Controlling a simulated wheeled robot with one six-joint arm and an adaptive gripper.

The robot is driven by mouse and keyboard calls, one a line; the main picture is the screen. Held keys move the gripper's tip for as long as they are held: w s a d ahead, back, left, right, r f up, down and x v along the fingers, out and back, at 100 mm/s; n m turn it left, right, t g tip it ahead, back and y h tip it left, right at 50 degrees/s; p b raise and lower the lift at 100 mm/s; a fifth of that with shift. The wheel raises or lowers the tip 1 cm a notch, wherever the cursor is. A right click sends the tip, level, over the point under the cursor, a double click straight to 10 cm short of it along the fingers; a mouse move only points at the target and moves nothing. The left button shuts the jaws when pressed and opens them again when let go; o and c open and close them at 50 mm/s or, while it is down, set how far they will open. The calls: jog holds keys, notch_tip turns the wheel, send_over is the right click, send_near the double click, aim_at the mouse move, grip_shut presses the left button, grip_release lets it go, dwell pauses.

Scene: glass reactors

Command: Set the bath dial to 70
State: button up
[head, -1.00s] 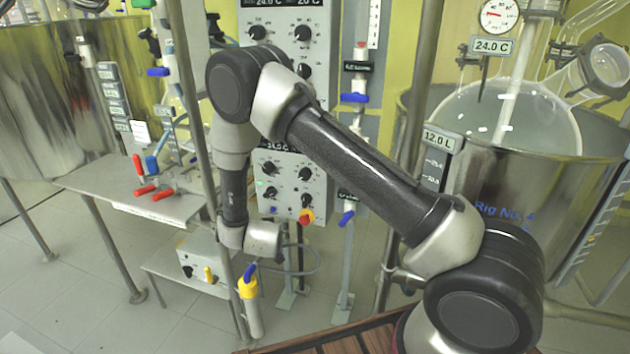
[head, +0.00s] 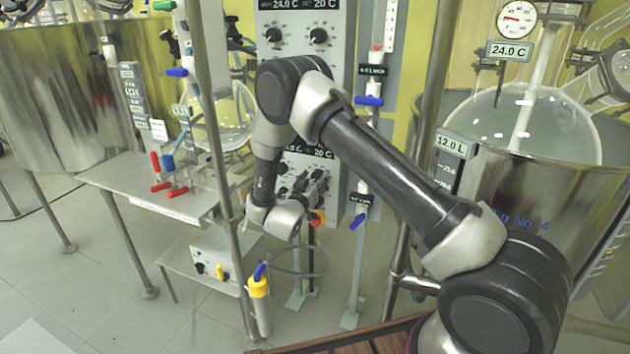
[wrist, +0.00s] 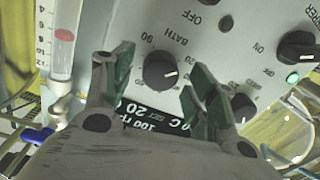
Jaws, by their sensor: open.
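The bath dial (wrist: 160,71) is a round black knob on a grey control panel (wrist: 208,50), seen turned over in the wrist view, with "BATH" and "90" printed near it. A small white mark shows on the knob's right side; the exact value cannot be read. My gripper (wrist: 161,60) is open, one green-padded finger to each side of the dial in the picture. Whether the fingers touch it cannot be told. In the head view, my gripper (head: 315,185) is at the lower control panel (head: 327,164), and my arm and gripper hide part of its knobs.
Other black knobs (wrist: 297,45) and (wrist: 242,107) sit near the dial, with a lit green lamp (wrist: 292,77). A flow tube with a red float (wrist: 64,36) stands at the left. A steel post (head: 218,130) and a bench (head: 150,185) stand left of my arm.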

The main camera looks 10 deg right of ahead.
jog(key=shift+w+d, duration=0.1)
jog(key=c, duration=1)
